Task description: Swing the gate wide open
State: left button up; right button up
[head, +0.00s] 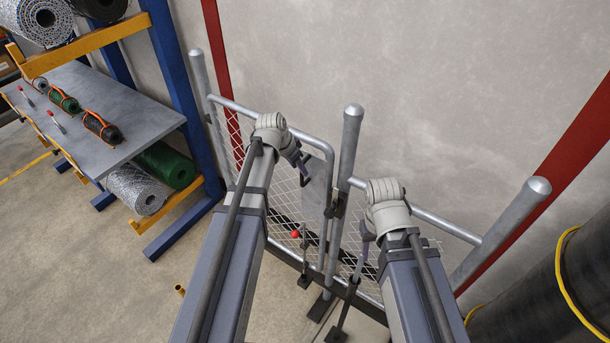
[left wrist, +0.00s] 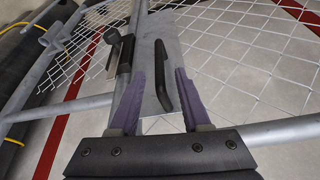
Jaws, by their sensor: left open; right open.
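The gate (head: 282,123) is a chain-link panel in a grey tube frame; its free edge stands close beside the middle post (head: 350,137). A flat grey plate (head: 318,185) with a black handle (left wrist: 161,76) sits on that edge. A dark latch with a round knob (left wrist: 113,37) is next to the plate. My left gripper (head: 303,166) is open at the plate. In the left wrist view its two purple fingers lie either side of the handle; I cannot tell whether they touch it. My right gripper (head: 364,240) is open beyond the middle post, in front of the fixed fence.
A fixed fence section (head: 440,225) runs right to another post (head: 510,225). A rack with a grey shelf (head: 110,100) and rolls stands left. A red-knobbed rod (head: 296,234) stands low by the gate. A dark roll (head: 560,290) is at right.

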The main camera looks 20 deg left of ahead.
aim_at(304, 184)
pick_arm(q)
jog(key=b+x, duration=0.6)
jog(key=x, duration=0.1)
jog(key=shift+f, duration=0.2)
grip_shut()
dwell(1.3)
